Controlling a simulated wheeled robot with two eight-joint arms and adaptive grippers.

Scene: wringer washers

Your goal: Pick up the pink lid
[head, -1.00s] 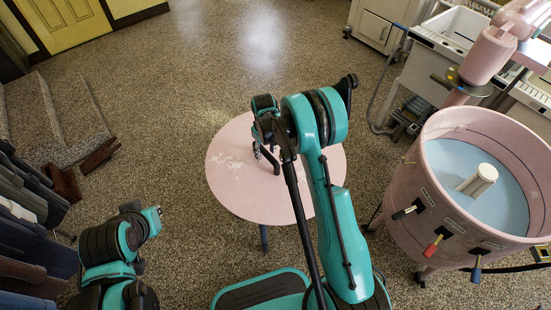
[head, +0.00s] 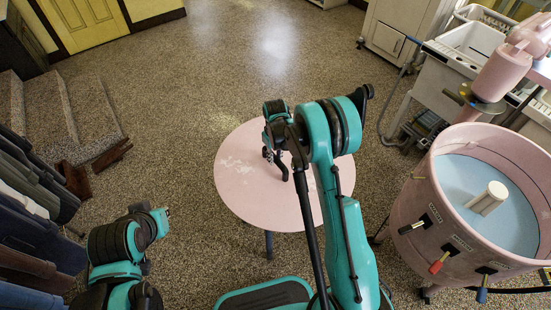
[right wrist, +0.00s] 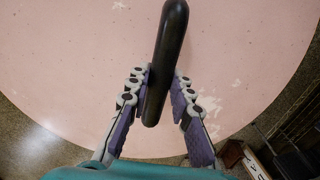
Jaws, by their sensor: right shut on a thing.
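The pink lid (head: 240,190) is a wide, flat, round pink disc with pale worn patches. It lies level in the middle of the head view, and a dark leg shows below its front edge. It also fills much of the right wrist view (right wrist: 80,70). A dark bar handle (right wrist: 168,60) stands on it. My right gripper (head: 276,158) is over the lid, its two fingers (right wrist: 160,92) on either side of the handle and shut on it. I cannot tell whether the lid is lifted. My left gripper (head: 163,218) is at lower left, away from the lid, its fingers unclear.
A pink washer tub (head: 440,200) with a blue inside and coloured levers stands at the right. White basins (head: 470,45) are behind it. Hanging clothes (head: 30,200) and carpeted steps (head: 70,110) are at the left. The floor beyond the lid is clear.

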